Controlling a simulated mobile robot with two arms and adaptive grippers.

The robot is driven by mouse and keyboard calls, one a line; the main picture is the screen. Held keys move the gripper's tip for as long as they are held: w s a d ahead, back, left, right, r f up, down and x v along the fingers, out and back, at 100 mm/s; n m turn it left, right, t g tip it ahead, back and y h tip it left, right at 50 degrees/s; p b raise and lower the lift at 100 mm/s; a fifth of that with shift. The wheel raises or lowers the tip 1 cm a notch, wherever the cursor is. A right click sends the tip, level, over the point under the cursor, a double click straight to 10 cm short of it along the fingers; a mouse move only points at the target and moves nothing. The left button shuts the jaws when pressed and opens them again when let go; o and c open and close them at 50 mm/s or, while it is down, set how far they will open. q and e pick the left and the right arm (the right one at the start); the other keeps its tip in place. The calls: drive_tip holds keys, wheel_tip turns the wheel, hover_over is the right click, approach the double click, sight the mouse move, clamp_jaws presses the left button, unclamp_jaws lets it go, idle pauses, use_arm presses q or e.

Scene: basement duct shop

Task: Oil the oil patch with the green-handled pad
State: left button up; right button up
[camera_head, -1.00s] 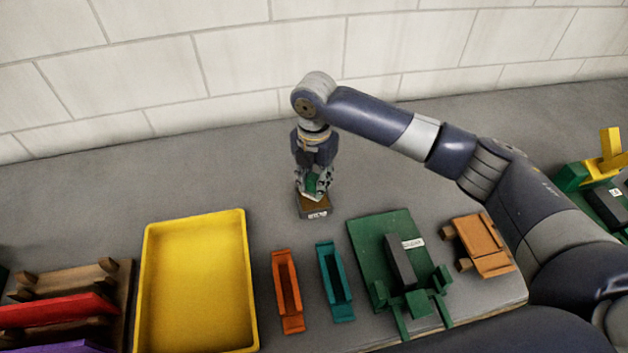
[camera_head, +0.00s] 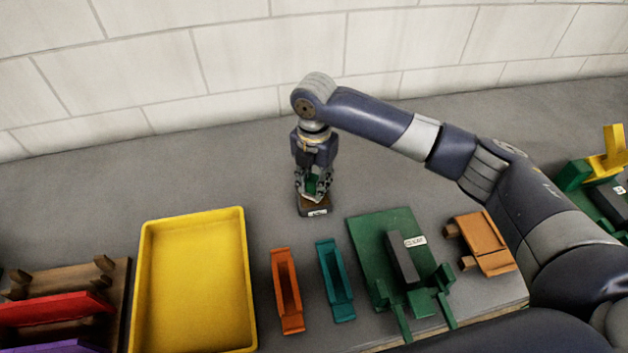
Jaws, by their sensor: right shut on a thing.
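My right gripper (camera_head: 313,188) reaches down over the bench and is shut on the green handle (camera_head: 312,184) of the pad. The fingers hide most of the pad. Directly below it is a small brown block (camera_head: 307,209) with a white label on its front; the label is too small to read. The pad is very close to the block's top; I cannot tell whether they touch, or whether the block holds the oil patch. No surface is clearly marked as the oil patch. My left gripper is not in view.
A yellow tray (camera_head: 246,225) stands at left, beside a wooden rack (camera_head: 119,290) with red and purple pieces. Orange (camera_head: 287,290) and teal (camera_head: 335,282) holders, a green board (camera_head: 367,232) with a dark labelled block, and an orange-brown piece (camera_head: 482,240) stand in front. The grey bench behind is clear.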

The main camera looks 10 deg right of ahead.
sight(314, 178)
drive_tip(key=shift+f, duration=0.5)
drive_tip(key=shift+s+f+p, duration=0.1)
drive_tip(key=shift+f+p, duration=0.05)
drive_tip(key=shift+p, duration=0.15)
idle(2.2)
wheel_tip(314, 178, up, 7)
drive_tip(key=p, duration=0.7)
drive_tip(key=shift+p, duration=0.35)
idle(0.5)
